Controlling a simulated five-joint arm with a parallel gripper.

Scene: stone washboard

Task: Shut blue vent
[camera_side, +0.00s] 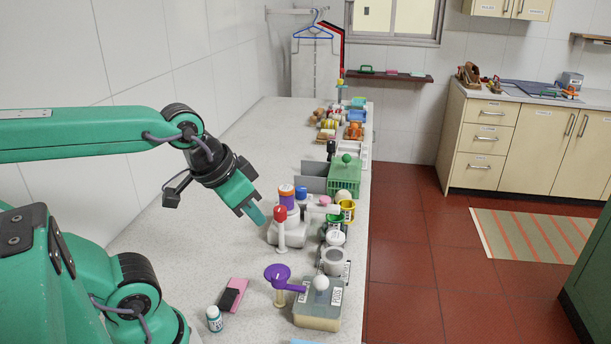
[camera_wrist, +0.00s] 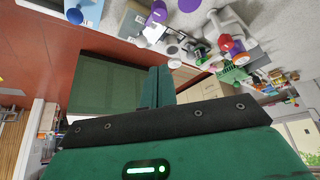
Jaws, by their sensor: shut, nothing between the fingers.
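A small blue cap (camera_side: 301,191) stands among white fittings just right of an orange-and-purple cylinder (camera_side: 287,197) in the side view. It may be the blue vent; it is too small to tell whether it is open or shut. My gripper (camera_side: 257,216) is shut and empty, tilted down to the right above the counter. It is left of the red-topped white lever (camera_side: 280,228) and apart from the blue cap. In the wrist view my shut fingers (camera_wrist: 160,88) point up the picture, and a red knob (camera_wrist: 225,42) shows beyond them.
A purple funnel-shaped piece (camera_side: 277,272) and a grey box with a white ball (camera_side: 318,305) stand at the front. A green crate (camera_side: 345,178) stands behind. The counter's (camera_side: 190,235) left part is clear.

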